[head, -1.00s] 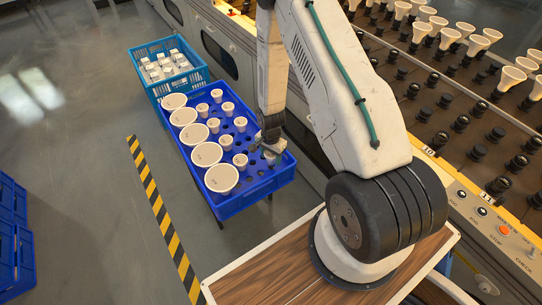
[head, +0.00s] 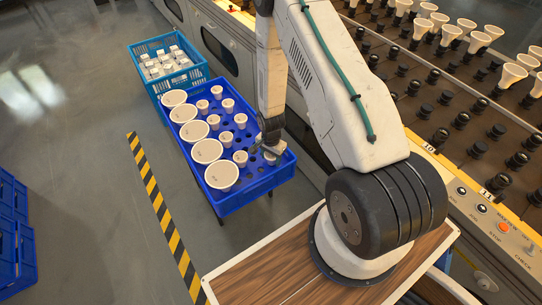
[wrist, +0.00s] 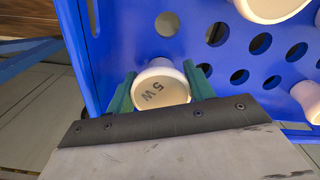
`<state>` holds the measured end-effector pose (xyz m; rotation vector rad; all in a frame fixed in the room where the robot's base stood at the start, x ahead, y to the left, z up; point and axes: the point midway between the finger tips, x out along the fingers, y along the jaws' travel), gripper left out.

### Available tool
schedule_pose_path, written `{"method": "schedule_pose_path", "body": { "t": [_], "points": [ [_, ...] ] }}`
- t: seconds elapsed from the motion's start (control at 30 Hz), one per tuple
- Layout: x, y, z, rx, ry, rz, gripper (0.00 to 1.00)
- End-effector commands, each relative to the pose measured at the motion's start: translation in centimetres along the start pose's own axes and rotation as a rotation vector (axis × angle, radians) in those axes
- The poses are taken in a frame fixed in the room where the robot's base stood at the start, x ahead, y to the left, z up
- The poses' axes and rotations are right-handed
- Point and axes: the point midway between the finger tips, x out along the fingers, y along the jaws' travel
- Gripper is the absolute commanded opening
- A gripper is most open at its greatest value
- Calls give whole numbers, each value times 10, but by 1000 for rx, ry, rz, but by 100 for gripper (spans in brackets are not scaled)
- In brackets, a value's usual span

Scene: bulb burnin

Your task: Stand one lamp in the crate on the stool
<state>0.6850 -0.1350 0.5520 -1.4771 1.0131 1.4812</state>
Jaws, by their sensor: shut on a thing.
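The blue crate (head: 228,203) stands low in front of my base, with large white lamps (head: 207,151) along its left side and smaller lamps (head: 240,158) in its holes. My gripper (head: 270,147) is at the crate's right near corner. In the wrist view, its green fingers (wrist: 161,90) are shut on a small white lamp (wrist: 160,88) marked "5 W". The held lamp's face points at the wrist camera. Its lower end is hidden, so I cannot tell how deep it sits in a hole.
A lighter blue crate (head: 157,90) with small white boxes stands behind. A rack (head: 440,90) of black sockets with several lamps runs along the right. A yellow and black floor stripe (head: 163,215) lies left of the crate. Empty holes show beside the held lamp.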

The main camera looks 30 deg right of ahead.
Motion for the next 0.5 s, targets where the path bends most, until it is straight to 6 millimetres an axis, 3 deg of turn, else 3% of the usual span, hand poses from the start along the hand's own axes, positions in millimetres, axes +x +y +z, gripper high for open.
{"method": "schedule_pose_path", "body": {
  "t": [0.27,0.3,0.37,0.5],
  "points": [
    [9,0,0,-1,-1,1,30],
    [9,0,0,-1,0,1,61],
    [8,0,0,0,0,1,78],
    [8,0,0,0,0,0,78]
  ]
}}
